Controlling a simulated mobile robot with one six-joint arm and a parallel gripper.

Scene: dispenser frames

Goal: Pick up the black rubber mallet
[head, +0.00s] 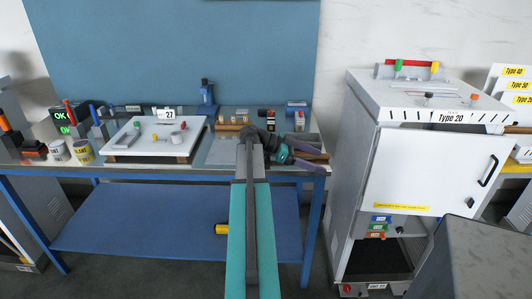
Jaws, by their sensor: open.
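I cannot clearly make out the black rubber mallet. A brown, wood-coloured bar (312,153) lies at the right end of the blue-framed workbench (160,171), beside my gripper's fingers. It could be the mallet's handle, but no black head can be told apart from the dark wrist of my arm. My gripper (312,153) is open over that end of the bench, its two grey-purple fingers pointing right on the far and near sides of the bar. Whether they touch it cannot be told.
A white board (150,145) with small parts and a "27" sign stands on the bench left of my arm. Small boxes (298,113) line the back. A yellow item (221,229) lies on the lower shelf. A white "Type 20" cabinet (420,170) stands right of the bench.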

